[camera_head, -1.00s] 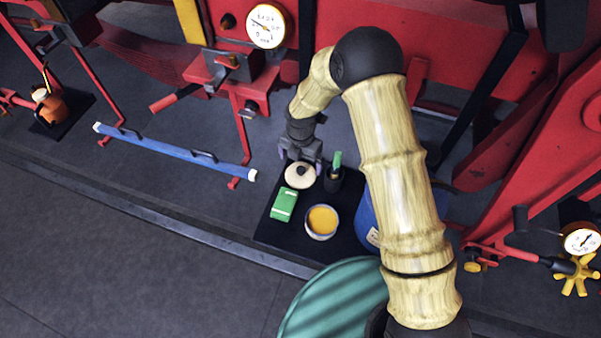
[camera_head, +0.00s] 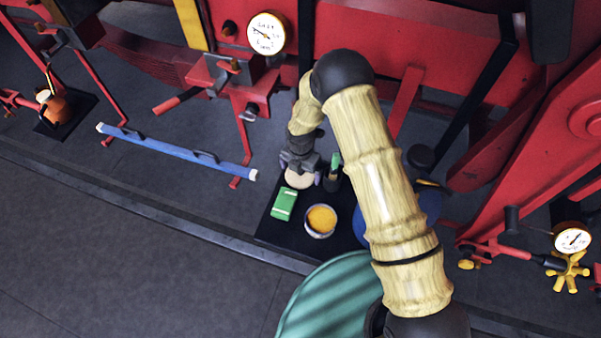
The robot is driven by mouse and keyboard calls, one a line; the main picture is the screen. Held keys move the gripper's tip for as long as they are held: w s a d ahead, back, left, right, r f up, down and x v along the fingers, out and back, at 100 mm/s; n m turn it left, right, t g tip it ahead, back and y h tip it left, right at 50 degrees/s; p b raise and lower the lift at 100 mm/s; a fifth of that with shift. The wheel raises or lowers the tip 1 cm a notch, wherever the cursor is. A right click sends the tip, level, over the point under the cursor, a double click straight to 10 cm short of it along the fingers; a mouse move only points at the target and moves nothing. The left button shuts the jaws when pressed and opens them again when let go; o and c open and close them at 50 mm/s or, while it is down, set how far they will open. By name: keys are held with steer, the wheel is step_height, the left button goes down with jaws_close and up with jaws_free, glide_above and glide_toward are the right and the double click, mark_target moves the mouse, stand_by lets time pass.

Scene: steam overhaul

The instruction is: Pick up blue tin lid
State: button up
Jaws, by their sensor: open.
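A round cream lid (camera_head: 299,181) lies on a black mat (camera_head: 275,229); its dark knob, seen earlier, is now hidden by my gripper. My gripper (camera_head: 301,173) is open and points down right over this lid, its fingers around the knob's place. I cannot tell if they touch it. A large round blue container (camera_head: 429,205) stands to the right, mostly hidden behind my arm. I cannot make out a separate blue lid.
An open tin with orange contents (camera_head: 321,219), a green box (camera_head: 284,204) and a dark cup with a green item (camera_head: 333,177) stand close by on the mat. A teal striped drum (camera_head: 330,295) is in front. A blue bar (camera_head: 175,150) lies left.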

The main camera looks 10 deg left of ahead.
steer(key=shift+c, duration=0.4)
steer(key=c, duration=0.6)
